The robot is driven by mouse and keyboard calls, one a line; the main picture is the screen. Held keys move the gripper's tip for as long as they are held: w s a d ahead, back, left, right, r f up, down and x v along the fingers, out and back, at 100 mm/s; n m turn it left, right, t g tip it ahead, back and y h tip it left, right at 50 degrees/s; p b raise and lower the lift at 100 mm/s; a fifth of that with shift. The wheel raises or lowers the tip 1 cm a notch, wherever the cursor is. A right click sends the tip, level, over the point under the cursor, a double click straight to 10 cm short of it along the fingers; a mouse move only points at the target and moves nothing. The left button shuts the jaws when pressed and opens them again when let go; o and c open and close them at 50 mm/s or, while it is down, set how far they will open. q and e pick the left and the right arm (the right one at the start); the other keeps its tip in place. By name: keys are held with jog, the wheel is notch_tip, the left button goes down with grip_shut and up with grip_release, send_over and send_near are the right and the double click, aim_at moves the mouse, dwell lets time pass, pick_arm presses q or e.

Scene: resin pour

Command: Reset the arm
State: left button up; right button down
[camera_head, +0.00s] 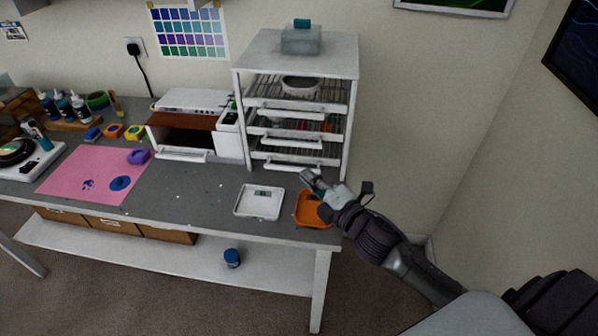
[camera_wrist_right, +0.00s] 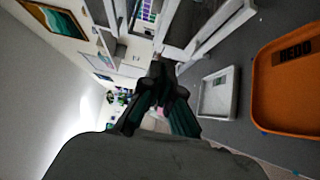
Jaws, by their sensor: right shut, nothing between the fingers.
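My right gripper (camera_head: 310,181) comes in from the right and hovers over the right end of the grey table (camera_head: 215,180). It is shut and empty, just above and beside the orange tray (camera_head: 313,218). In the right wrist view its fingers (camera_wrist_right: 158,75) are together in the middle, and the orange tray (camera_wrist_right: 268,105) lies at the right with a dark label. The white tray or scale (camera_head: 259,201) sits just left of the orange tray and also shows in the right wrist view (camera_wrist_right: 218,95). My left gripper is not in view.
A white rack (camera_head: 351,110) with several sliding shelves stands close behind the gripper. A small oven-like box (camera_head: 190,125), a pink mat (camera_head: 75,165) and bottles (camera_head: 63,105) are to the left. A wall rises at the right. The table's front middle is mostly clear.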

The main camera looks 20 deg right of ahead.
jog(key=s+f+m+g+h, duration=0.5)
jog(key=s+f+m+g, duration=0.2)
jog(key=s+f+m, duration=0.5)
jog(key=s+a+f+m+g+y, duration=0.1)
jog(key=s+a+m+g, duration=0.25)
jog(key=s, duration=0.45)
jog(key=s+a+f+m+g+y, duration=0.1)
jog(key=s+a+f+m+g, duration=0.2)
jog(key=s, duration=0.5)
notch_tip(320, 180, down, 24)
jog(key=f+g+b, duration=0.1)
jog(key=g+b, duration=0.1)
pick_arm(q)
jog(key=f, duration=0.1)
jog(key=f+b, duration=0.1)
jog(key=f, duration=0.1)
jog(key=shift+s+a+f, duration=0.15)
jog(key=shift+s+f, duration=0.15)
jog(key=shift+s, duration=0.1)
pick_arm(e)
jog(key=s+d+f, duration=0.2)
jog(key=s+f, duration=0.6)
jog(key=f, duration=0.1)
jog(key=s+d+f+g, duration=0.1)
jog(key=s+f, duration=0.8)
jog(key=shift+s+d+f+n, duration=0.25)
jog(key=shift+d+n, duration=0.1)
